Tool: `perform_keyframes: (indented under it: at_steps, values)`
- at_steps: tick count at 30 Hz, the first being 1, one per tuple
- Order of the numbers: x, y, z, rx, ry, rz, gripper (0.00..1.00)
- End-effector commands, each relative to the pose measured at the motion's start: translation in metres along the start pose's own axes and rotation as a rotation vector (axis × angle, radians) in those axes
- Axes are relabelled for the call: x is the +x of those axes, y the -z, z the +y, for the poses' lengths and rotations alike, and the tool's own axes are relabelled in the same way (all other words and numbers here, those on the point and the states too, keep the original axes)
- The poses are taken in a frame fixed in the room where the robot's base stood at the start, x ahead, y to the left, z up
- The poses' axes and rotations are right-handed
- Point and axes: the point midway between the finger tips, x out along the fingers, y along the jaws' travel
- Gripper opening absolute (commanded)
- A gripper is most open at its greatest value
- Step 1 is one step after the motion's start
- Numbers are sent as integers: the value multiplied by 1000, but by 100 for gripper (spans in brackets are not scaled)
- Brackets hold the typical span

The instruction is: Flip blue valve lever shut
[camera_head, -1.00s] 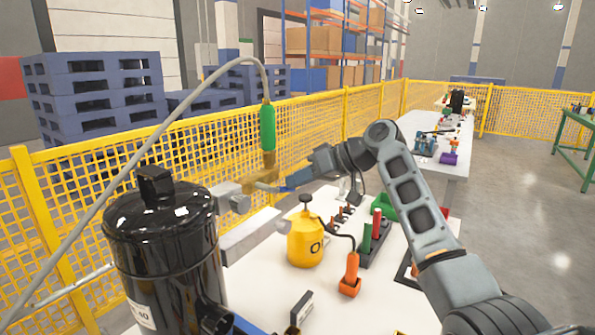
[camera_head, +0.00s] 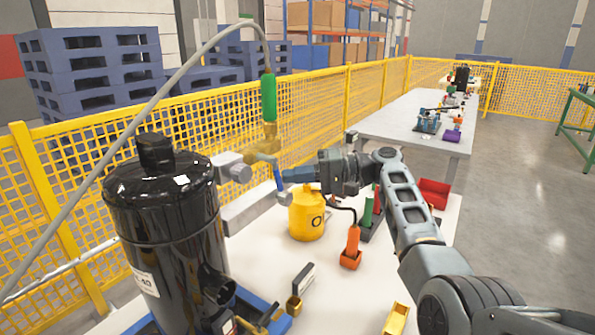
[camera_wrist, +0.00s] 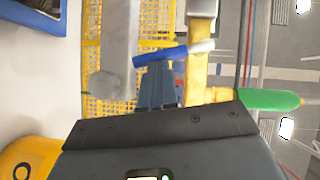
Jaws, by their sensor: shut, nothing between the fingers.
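The blue valve lever (camera_head: 278,177) hangs steeply down and slightly right from the brass valve (camera_head: 262,148) in the head view. In the wrist view the blue lever (camera_wrist: 160,53) lies across the picture just beyond my fingertips, its pale metal end over the brass valve (camera_wrist: 195,78). My gripper (camera_head: 287,183) is shut with nothing between its fingers, immediately right of the lever. In the wrist view my gripper (camera_wrist: 156,70) has its tips at or very near the lever; I cannot tell whether they touch.
A black compressor tank (camera_head: 163,215) stands left of the valve. A green hose fitting (camera_head: 269,98) rises above the valve, its grey hose arching left. A yellow can (camera_head: 306,215) and an orange tool (camera_head: 352,247) stand below my gripper. A yellow mesh fence (camera_head: 330,110) runs behind.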

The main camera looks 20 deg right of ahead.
Motion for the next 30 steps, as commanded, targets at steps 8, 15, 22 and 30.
perform_keyframes:
  at_steps: [8,15,22,30]
  values:
    - [6,-9,5,141,93,-2,0]
    - [9,-12,6,200,133,-2,0]
    - [9,-13,7,216,144,-1,0]
    - [9,-13,6,215,144,-1,0]
